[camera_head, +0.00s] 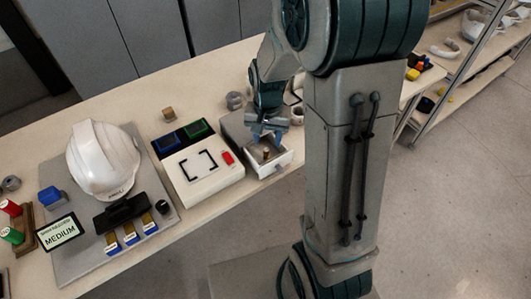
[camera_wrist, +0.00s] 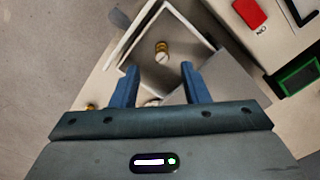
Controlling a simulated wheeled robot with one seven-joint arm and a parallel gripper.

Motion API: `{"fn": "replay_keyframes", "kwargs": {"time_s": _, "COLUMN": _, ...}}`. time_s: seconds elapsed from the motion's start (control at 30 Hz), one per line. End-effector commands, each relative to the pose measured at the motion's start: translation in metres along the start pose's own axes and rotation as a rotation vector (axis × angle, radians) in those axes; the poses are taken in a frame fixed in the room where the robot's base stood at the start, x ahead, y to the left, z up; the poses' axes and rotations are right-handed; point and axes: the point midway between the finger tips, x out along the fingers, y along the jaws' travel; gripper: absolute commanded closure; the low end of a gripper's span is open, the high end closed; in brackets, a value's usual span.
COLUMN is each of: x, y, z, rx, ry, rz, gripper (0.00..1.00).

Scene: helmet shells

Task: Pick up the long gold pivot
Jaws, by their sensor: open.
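A gold pivot (camera_wrist: 162,48) with a pale slotted head stands inside an open white drawer (camera_head: 283,161), away from its walls. It also shows in the head view as a small gold spot (camera_head: 267,154). My gripper (camera_wrist: 160,84) is open and empty above the drawer. In the wrist view the pivot lies ahead of the gap between the two blue fingertips, roughly centred. In the head view my gripper (camera_head: 267,136) is just over the drawer's rear part. Whether this pivot is the long one cannot be told.
Left of the drawer is a white panel (camera_head: 200,190) with a red button (camera_head: 227,158). Farther left, a white helmet (camera_head: 102,160) stands on a grey board beside several gold-and-blue pieces. A small gold thing (camera_wrist: 90,106) shows at my gripper's left in the wrist view.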

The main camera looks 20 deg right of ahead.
Motion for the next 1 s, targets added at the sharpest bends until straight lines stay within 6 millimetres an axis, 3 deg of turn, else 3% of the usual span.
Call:
{"fn": "replay_keyframes", "kwargs": {"time_s": 0.27, "x": 0.02, "y": 0.0, "z": 0.001, "rx": 0.0, "ry": -0.002, "rz": 0.001, "gripper": 0.59}}
{"fn": "replay_keyframes", "kwargs": {"time_s": 0.6, "x": 0.06, "y": -0.003, "z": 0.001, "rx": -0.001, "ry": 0.0, "rz": 0.0, "gripper": 0.59}}
{"fn": "replay_keyframes", "kwargs": {"time_s": 0.87, "x": 0.063, "y": -0.003, "z": 0.001, "rx": -0.001, "ry": 0.002, "rz": -0.001, "gripper": 0.59}}
{"fn": "replay_keyframes", "kwargs": {"time_s": 0.9, "x": 0.063, "y": -0.003, "z": 0.001, "rx": -0.001, "ry": 0.002, "rz": -0.001, "gripper": 0.61}}
{"fn": "replay_keyframes", "kwargs": {"time_s": 1.0, "x": 0.063, "y": -0.003, "z": 0.001, "rx": -0.001, "ry": 0.002, "rz": -0.001, "gripper": 0.89}}
